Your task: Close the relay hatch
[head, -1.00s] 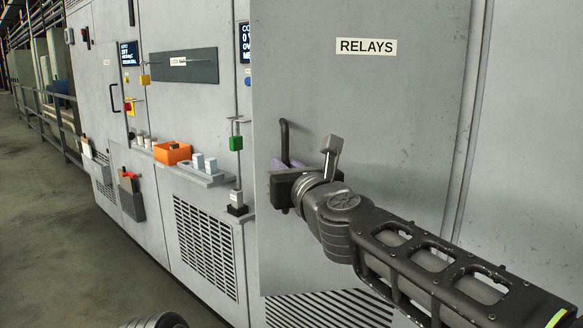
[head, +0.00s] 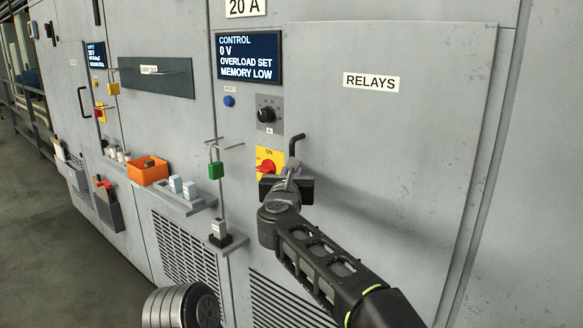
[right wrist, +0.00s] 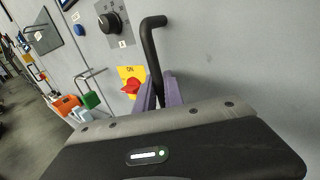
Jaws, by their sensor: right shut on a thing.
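The relay hatch (head: 400,130) is a large grey door panel labelled RELAYS on the right of the cabinet in the head view. It lies nearly flat with the cabinet front; I cannot tell whether it is fully flush. Its black bar handle (head: 294,145) is near the left edge, and it also shows in the right wrist view (right wrist: 152,45). My right gripper (head: 288,178) is shut on the handle, its purple fingers (right wrist: 160,88) on either side of the bar in the wrist view. The handle's lower part is hidden. My left gripper is out of view.
Left of the hatch are a control screen (head: 248,57), a black knob (head: 267,114) and a red-and-yellow switch (head: 267,160), partly covered by my gripper. A green padlock (head: 215,170) hangs nearby. A ledge with an orange bin (head: 148,172) juts out. Open floor lies left.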

